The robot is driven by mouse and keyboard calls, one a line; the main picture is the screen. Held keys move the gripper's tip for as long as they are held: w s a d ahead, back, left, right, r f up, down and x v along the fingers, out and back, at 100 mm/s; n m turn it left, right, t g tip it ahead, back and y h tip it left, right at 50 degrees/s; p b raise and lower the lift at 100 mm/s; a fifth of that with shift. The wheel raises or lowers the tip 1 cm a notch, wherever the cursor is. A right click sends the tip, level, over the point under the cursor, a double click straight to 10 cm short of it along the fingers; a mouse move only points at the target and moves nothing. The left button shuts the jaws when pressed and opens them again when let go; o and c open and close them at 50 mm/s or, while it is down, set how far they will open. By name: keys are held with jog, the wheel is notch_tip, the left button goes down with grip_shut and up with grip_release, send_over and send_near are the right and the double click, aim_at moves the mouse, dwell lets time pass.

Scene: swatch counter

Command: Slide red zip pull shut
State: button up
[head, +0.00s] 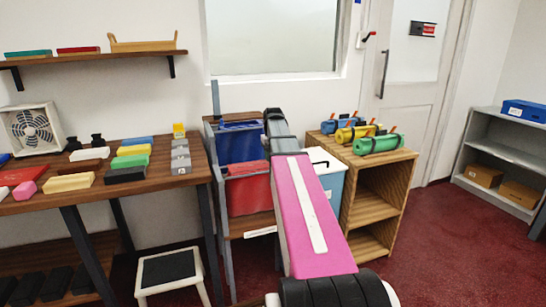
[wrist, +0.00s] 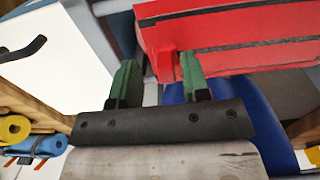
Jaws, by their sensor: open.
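In the wrist view, a red case (wrist: 245,32) with thin black lines fills the top right. A small red block, which looks like the red zip pull (wrist: 164,66), stands out at its lower left edge. My gripper (wrist: 157,74) is open, with green fingers on either side of this pull. The pull appears nearer the right finger; I cannot tell whether they touch. In the head view, a red case (head: 249,194) sits in the rack below a blue one. My pink arm link covers part of it, and my fingertips are hidden there.
The blue case (head: 240,146) is above the red one in the grey rack (head: 222,210). A wooden table (head: 140,180) with swatch blocks is at left, a step stool (head: 170,270) below.

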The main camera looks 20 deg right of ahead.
notch_tip(320, 180, up, 11)
dwell(0.5)
jog(key=shift+d+f, duration=0.1)
jog(key=shift+f, duration=0.05)
